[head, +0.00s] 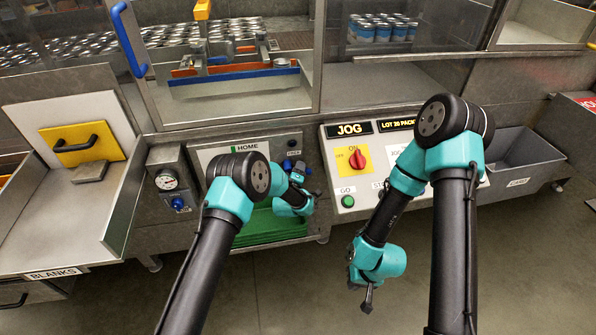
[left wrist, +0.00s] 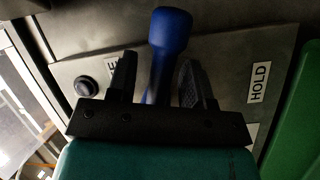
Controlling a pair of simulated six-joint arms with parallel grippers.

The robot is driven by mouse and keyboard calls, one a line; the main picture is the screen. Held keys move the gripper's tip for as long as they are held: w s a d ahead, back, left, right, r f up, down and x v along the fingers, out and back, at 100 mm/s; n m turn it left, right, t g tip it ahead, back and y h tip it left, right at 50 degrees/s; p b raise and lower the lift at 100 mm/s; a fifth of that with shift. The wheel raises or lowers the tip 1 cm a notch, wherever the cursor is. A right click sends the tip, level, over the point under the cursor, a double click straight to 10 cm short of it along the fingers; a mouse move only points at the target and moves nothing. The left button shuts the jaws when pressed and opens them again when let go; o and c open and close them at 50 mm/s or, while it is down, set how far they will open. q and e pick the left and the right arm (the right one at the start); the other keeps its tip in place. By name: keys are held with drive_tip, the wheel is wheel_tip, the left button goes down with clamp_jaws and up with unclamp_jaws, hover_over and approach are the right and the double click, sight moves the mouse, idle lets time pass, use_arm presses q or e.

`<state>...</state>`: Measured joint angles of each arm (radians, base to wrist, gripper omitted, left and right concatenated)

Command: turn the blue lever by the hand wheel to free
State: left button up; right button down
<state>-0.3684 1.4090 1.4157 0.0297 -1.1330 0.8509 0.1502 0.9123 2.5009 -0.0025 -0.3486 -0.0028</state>
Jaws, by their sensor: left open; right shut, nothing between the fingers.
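In the left wrist view, the blue lever (left wrist: 168,45) stands between the two fingers of my left gripper (left wrist: 157,66). The fingers are open, one on each side of it, and I cannot tell whether either touches it. A HOLD label (left wrist: 259,82) is on the plate to the right. Another label is mostly hidden behind the left finger. In the head view, my left gripper (head: 300,178) is at the panel right of the HOME label, and the lever is hard to make out there. My right gripper (head: 367,300) is shut and empty, hanging low before the machine. I cannot make out the hand wheel.
A black knob (left wrist: 85,87) is on the plate left of the lever. Right of my left gripper is the JOG panel with a red rotary switch (head: 357,158) and a green button (head: 347,201). A green tray (head: 265,228) lies below. The floor in front is clear.

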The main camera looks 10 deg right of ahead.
use_arm(q)
drive_tip(key=shift+c, duration=0.2)
clamp_jaws()
idle(0.3)
